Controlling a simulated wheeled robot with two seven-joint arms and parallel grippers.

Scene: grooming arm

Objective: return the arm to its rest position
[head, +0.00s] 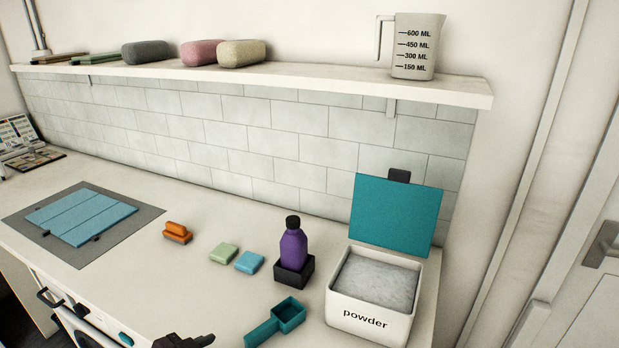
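A dark, jagged piece at the bottom edge, left of centre, looks like the tip of my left gripper (183,341). It is low in front of the counter and mostly cut off by the frame, so its finger opening cannot be made out. Nothing is seen held in it. My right gripper is not in view. The white powder box (371,319) stands at the counter's right end with its teal lid (396,215) raised and grey-white powder (376,281) inside. A teal scoop (276,321) lies on the counter left of the box.
A purple bottle (293,245) stands in a black holder (294,271). Green (223,253) and blue (249,262) blocks and an orange brush-like item (177,232) lie left of it. A shelf (300,79) overhangs the back.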

